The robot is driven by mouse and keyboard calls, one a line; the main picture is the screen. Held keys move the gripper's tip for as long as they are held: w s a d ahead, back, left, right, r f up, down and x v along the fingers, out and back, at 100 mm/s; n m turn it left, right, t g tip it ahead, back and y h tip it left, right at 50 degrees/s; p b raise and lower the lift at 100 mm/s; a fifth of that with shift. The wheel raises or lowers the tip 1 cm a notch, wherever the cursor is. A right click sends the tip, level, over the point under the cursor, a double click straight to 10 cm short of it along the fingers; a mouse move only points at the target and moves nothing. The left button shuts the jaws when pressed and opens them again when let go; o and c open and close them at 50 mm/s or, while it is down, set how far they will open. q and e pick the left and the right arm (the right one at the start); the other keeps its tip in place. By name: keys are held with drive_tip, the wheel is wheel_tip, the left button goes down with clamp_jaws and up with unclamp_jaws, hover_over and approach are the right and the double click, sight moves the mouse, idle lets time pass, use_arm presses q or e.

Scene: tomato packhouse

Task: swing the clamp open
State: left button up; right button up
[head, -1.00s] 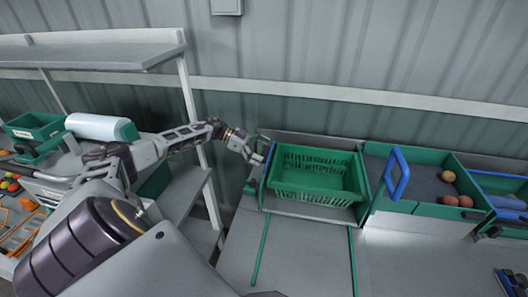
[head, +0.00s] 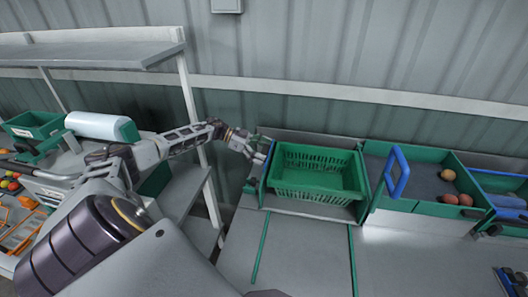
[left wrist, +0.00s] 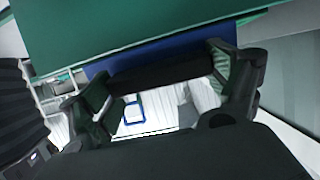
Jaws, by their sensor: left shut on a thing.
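A blue clamp bar (head: 268,164) stands at the left end of the green crate (head: 308,199). My left gripper (head: 261,158) reaches in from the left and is at this bar. In the left wrist view its two fingers (left wrist: 163,78) are apart, on either side of a dark bar (left wrist: 160,74), with the blue part (left wrist: 190,44) just behind it. The gripper is shut on this piece, which I take to be the clamp's handle. The fingers partly hide it. My right gripper is not in view.
A grey wall runs close behind the bench. A shelf post (head: 190,110) stands beside my left arm. The bench front (head: 305,255) is mostly clear.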

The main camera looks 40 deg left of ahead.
use_arm(q)
drive_tip(key=shift+s+a+f+t+h+b, duration=0.1)
drive_tip(key=shift+a+f+t+h+b, duration=0.2)
drive_tip(key=shift+h+b, duration=0.4)
drive_tip(key=shift+s+a+f+t+h+b, duration=0.1)
drive_tip(key=shift+t+h+b, duration=0.35)
drive_tip(key=shift+h+b, duration=0.3)
drive_tip(key=shift+s+a+f+t+h+b, duration=0.1)
drive_tip(key=shift+a+f+t+h+b, duration=0.2)
drive_tip(key=shift+h+b, duration=0.4)
drive_tip(key=shift+r+t+b, duration=0.15)
drive_tip(key=shift+t+b, duration=0.1)
drive_tip(key=shift+b, duration=0.2)
drive_tip(key=o, duration=0.8)
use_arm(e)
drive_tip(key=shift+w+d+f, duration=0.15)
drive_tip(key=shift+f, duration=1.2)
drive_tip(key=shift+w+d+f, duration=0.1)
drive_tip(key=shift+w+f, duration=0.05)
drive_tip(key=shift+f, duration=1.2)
use_arm(q)
drive_tip(key=shift+s+a, duration=0.15)
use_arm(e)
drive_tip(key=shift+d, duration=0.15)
use_arm(q)
drive_tip(key=shift+v, duration=5.8)
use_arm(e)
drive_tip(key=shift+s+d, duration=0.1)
